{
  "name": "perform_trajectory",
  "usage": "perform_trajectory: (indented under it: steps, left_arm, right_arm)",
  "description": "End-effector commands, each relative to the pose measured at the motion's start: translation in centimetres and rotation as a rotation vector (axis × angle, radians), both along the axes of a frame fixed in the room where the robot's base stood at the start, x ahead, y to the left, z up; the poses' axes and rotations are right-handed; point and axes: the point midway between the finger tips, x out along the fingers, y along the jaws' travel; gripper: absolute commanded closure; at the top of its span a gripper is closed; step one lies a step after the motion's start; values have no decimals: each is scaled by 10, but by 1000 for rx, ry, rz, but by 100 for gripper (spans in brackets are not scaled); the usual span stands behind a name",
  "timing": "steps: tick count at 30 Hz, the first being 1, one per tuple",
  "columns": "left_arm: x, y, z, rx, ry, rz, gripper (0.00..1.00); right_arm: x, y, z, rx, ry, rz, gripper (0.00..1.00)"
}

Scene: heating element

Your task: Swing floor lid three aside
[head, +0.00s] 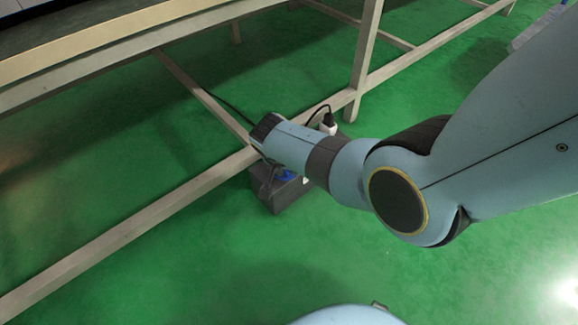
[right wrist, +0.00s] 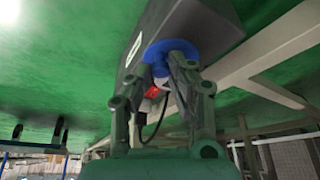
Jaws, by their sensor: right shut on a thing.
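A dark floor box (head: 283,195) stands on the green floor by the table frame; its grey side also shows in the right wrist view (right wrist: 205,28). A round blue lid (right wrist: 172,46) is on the box, and a bit of it shows in the head view (head: 288,175). My right gripper (right wrist: 163,66) has its two fingers at the blue lid and is shut on it. A red part (right wrist: 153,92) shows between the fingers. In the head view my right forearm hides much of the box and the fingers. No lid number is readable. My left gripper is not in view.
A pale table-frame rail (head: 190,190) runs along the floor right beside the box. A table leg (head: 362,60) stands behind it. A white plug (head: 327,123) with a black cable is behind my wrist. The green floor in front (head: 180,280) is clear.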

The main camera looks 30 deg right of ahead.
Motion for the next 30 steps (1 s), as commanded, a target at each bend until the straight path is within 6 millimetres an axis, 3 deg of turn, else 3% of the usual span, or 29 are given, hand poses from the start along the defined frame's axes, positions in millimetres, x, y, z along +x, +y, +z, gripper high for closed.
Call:
perform_trajectory:
  steps: [14, 15, 20, 30]
  left_arm:
    - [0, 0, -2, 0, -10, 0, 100]
    - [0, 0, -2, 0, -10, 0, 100]
    - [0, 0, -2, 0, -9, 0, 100]
    - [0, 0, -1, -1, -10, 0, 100]
  right_arm:
    - [2, 2, 1, 3, -6, -15, 100]
    - [2, 2, 1, 3, -6, -15, 79]
    - [2, 2, 1, 2, -4, -14, 59]
    - [1, 2, 2, 1, -3, -15, 57]
